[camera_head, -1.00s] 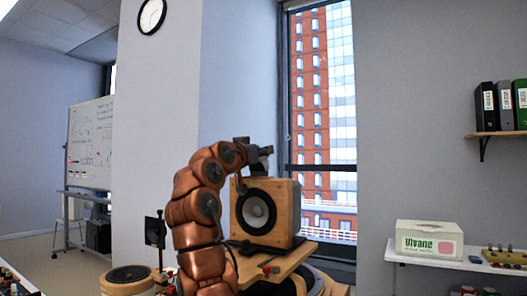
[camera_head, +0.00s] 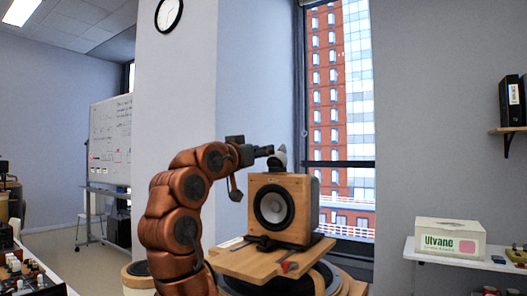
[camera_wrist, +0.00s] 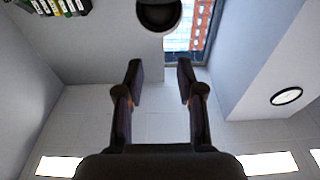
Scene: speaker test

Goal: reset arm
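My gripper (camera_head: 266,151) is at the end of my copper-coloured arm, raised above the wooden speaker's top left and pointing right. The wrist view shows the two dark fingers of my gripper (camera_wrist: 159,68) spread apart with nothing between them. The wooden speaker (camera_head: 304,207) has a white cone and stands upright on a wooden board (camera_head: 258,262).
A white box (camera_head: 450,239) marked "Ulvane" stands on a shelf at the right. Black binders (camera_head: 510,102) stand on a higher shelf. A whiteboard (camera_head: 108,140) is at the left. A bench with small parts (camera_head: 30,270) is at the lower left. A clock (camera_wrist: 286,96) shows in the wrist view.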

